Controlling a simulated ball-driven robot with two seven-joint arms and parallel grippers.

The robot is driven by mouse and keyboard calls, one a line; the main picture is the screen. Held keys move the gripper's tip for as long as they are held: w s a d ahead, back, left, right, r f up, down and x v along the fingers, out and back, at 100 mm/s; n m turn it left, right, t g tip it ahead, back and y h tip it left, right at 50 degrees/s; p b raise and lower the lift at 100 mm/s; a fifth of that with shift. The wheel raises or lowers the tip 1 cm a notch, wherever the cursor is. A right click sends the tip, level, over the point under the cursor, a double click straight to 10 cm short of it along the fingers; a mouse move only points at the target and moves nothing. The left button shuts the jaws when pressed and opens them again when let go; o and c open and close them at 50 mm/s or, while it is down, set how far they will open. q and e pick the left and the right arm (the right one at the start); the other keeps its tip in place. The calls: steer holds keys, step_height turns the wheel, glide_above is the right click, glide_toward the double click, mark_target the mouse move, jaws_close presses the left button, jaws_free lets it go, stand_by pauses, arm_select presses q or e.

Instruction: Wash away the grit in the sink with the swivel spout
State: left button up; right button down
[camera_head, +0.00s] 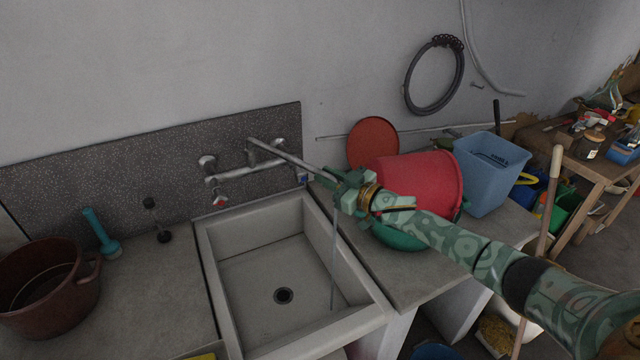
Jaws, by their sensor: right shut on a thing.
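The metal swivel spout (290,157) runs from the wall tap (232,174) out to the right, over the sink's right back part. My right gripper (340,180) is shut on the spout near its outer end, which the jaws partly hide. A thin stream of water (334,255) falls below the gripper to the sink floor at the right. I cannot make out grit on the floor. My left gripper is out of view.
A red bucket (425,180), a green basin (395,236) and a blue bin (490,170) crowd the counter right of the sink. A brown pot (45,290) and a turquoise tool (101,233) are at the left. A wooden handle (545,215) leans at the right.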

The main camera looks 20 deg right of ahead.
steer(key=c, duration=1.3)
jaws_free()
steer(key=shift+a, duration=0.1)
steer(key=b+v, duration=0.1)
steer(key=v, duration=1.5)
steer(key=shift+s, duration=0.15)
